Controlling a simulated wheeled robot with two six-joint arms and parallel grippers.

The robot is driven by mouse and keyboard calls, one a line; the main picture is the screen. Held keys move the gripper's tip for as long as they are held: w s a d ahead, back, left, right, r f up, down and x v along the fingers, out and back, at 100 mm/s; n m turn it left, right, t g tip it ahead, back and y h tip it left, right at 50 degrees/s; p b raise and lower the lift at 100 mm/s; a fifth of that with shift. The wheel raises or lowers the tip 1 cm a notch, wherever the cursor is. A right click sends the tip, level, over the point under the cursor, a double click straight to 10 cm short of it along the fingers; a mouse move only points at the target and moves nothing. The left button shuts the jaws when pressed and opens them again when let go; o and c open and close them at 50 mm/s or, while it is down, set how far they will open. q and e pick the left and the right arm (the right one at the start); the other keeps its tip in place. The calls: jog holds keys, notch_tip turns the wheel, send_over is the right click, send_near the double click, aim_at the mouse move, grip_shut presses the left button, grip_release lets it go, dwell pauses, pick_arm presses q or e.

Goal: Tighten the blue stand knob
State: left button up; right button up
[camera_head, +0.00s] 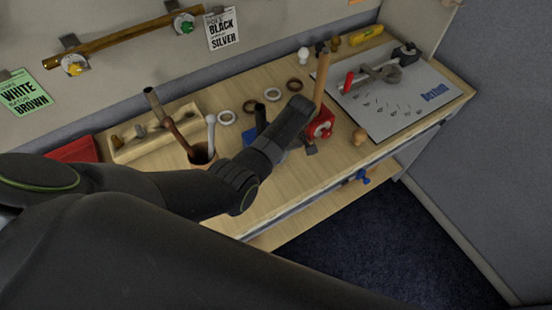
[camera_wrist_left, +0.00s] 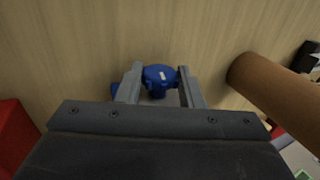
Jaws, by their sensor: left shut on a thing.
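In the left wrist view, a round blue knob (camera_wrist_left: 159,76) with a small white mark sits between the two grey fingers of my left gripper (camera_wrist_left: 160,88). The fingers are shut on its sides. In the head view, my left gripper (camera_head: 309,150) reaches across the middle of the bench from the left. A blue stand (camera_head: 262,124) with a dark post shows just behind it, partly hidden by my gripper. The knob itself cannot be made out there. My right gripper is not in view.
A red stand (camera_head: 321,126) with an upright wooden handle is close to my left gripper. A cup (camera_head: 202,155) with tools and a wooden tray (camera_head: 150,144) are left. A white board (camera_head: 395,105) lies right. Several rings lie behind.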

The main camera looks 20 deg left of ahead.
pick_arm(q)
jog(key=g+b, duration=0.1)
jog(key=g+y+b, duration=0.1)
jog(key=b, duration=0.1)
jog(key=shift+w+d+f, duration=0.1)
jog(key=shift+w+f, duration=0.15)
jog(key=shift+f, duration=0.1)
jog(key=shift+r+g+y+b, duration=0.15)
jog(key=shift+g+y+b, duration=0.75)
jog(key=shift+b, duration=1.1)
jog(key=o, duration=1)
